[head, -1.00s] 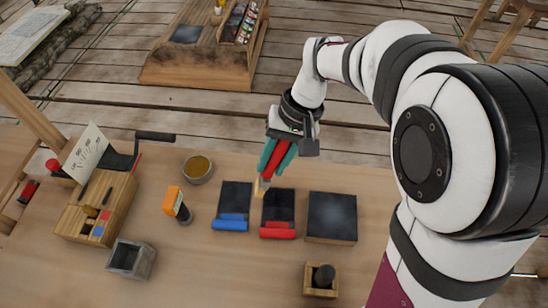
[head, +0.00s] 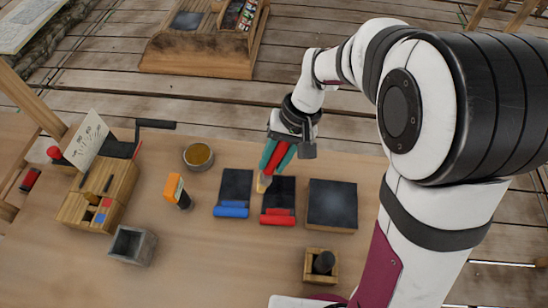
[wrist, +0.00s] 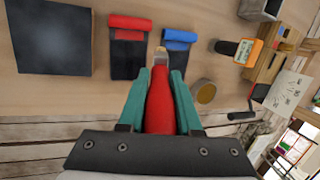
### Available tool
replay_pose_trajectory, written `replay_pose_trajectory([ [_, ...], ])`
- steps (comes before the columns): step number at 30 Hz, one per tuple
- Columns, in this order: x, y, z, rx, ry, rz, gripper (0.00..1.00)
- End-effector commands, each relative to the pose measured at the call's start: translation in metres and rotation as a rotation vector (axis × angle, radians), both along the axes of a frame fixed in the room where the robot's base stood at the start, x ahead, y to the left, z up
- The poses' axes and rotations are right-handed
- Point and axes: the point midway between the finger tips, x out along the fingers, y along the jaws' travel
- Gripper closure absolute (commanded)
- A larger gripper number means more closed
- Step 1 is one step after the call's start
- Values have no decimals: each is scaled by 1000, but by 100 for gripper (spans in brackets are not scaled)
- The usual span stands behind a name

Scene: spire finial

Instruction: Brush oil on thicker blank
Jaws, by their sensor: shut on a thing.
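My gripper (head: 281,152) is shut on a red-handled brush (wrist: 160,100) with a pale tip, pointing down. The tip is over the gap between two dark pads, near the left edge of the right one. The left pad (head: 236,185) bears blue cylindrical pieces (head: 231,211) at its near end. The right pad (head: 278,190) bears red ones (head: 278,218). In the wrist view the brush tip is below and between the red (wrist: 130,22) and blue (wrist: 180,36) pieces. I cannot tell which is thicker. A round pot of amber liquid (head: 198,155) stands left of the brush.
A dark square slab (head: 332,203) lies to the right. A wooden holder with a black knob (head: 321,265) is in front. An orange-faced device (head: 175,189), a grey open box (head: 132,245) and a wooden block unit (head: 98,192) stand left. The table's front middle is clear.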

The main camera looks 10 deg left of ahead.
Motion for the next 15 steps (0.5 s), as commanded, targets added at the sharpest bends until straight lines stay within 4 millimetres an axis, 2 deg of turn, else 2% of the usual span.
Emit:
replay_pose_trajectory([
  [15,0,0,-42,0,1,0,100],
])
